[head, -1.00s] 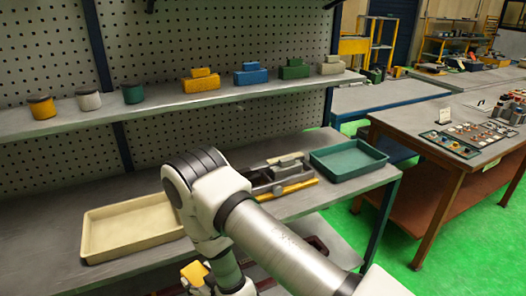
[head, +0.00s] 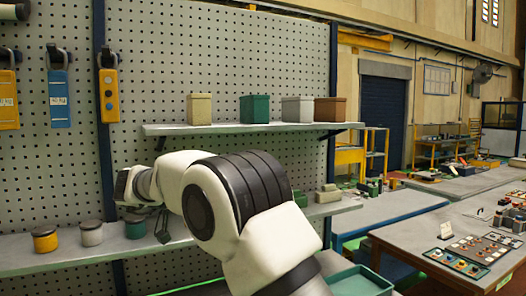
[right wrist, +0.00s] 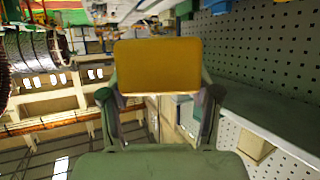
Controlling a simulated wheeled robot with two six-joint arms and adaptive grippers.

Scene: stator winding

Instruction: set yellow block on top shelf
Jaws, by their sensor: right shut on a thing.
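A yellow block (right wrist: 158,66) fills the upper middle of the right wrist view, between the two fingers of my right gripper (right wrist: 158,90), which is shut on it. In the head view my right arm is raised in front of the pegboard, and the held block cannot be seen there. The top shelf (head: 225,129) is a grey board on the pegboard, above and right of the wrist. It holds a beige bin (head: 199,108), a green bin (head: 254,108), a white bin (head: 297,109) and a brown bin (head: 330,109). Its left end is bare. My left gripper is not in view.
Pendant controls (head: 108,90) hang at left. A green tray (head: 360,283) is below.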

